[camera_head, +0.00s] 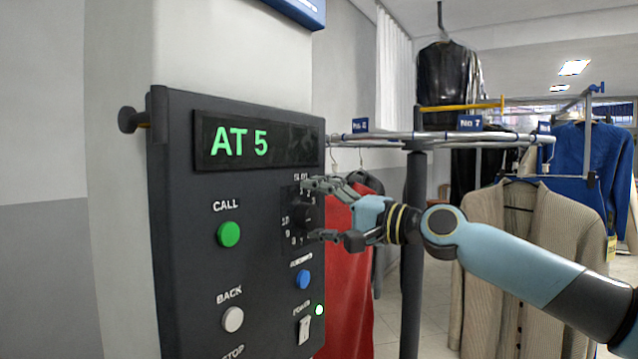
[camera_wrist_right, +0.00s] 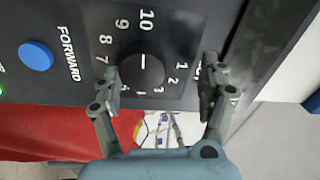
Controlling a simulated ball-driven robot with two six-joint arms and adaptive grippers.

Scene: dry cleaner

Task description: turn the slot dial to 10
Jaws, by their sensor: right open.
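The black slot dial (camera_wrist_right: 142,75) sits on the panel inside a ring of printed numbers, with 10 above it in the right wrist view. A short white mark shows on its face; I cannot tell which number it points to. The display (camera_head: 255,143) reads AT 5. My left gripper is not in view.
The dark control panel (camera_head: 175,270) also carries a green CALL button (camera_head: 229,234), a white BACK button (camera_head: 233,319), a blue button (camera_head: 303,279) and a power switch (camera_head: 304,330). A rail with hanging clothes (camera_head: 510,240) stands behind my right arm.

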